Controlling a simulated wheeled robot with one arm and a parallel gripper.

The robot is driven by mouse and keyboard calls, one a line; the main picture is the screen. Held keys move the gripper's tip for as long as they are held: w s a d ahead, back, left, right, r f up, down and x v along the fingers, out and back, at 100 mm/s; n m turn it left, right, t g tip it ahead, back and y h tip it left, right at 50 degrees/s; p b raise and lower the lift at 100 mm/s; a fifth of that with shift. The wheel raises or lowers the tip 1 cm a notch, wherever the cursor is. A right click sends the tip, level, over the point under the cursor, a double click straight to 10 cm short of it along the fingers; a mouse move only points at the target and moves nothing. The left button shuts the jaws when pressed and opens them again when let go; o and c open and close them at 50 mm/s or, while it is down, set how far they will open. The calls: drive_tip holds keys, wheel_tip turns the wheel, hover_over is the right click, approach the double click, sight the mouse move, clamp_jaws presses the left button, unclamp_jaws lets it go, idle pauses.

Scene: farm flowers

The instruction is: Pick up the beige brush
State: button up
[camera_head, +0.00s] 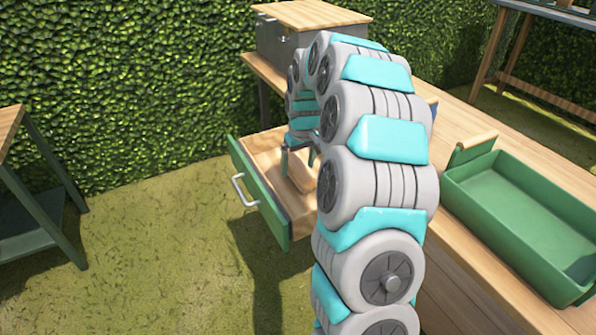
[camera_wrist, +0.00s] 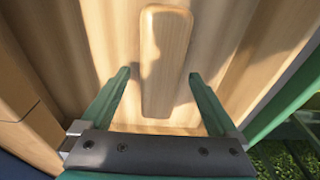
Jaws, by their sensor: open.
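The beige brush (camera_wrist: 165,55) lies in the open drawer in the wrist view, a long rounded wooden piece pointing away from me. It also shows in the head view (camera_head: 299,176) as a small beige shape, partly hidden by my arm. My gripper (camera_wrist: 158,76) is open and empty, with one green finger on each side of the brush's near half. In the head view my gripper (camera_head: 298,153) points down into the drawer. I cannot tell how far above the brush the fingertips are.
The wooden drawer (camera_head: 264,160) with a green front and a white handle is pulled out from the wooden bench (camera_head: 470,118). A green tray (camera_head: 515,215) stands on the bench at right. A grey box (camera_head: 283,45) with a wooden top stands at the back.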

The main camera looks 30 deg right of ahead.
sight(298, 166)
drive_tip(key=shift+f, duration=0.4)
clamp_jaws()
idle(0.4)
drive_tip(key=shift+r, duration=0.15)
wheel_tip(298, 166, up, 10)
drive_tip(key=shift+f+b, duration=0.1)
drive_tip(key=shift+b, duration=0.45)
drive_tip(key=c, duration=0.6)
unclamp_jaws()
drive_tip(key=shift+c, duration=0.2)
drive_tip(key=c, duration=0.6)
drive_tip(key=shift+c, duration=0.2)
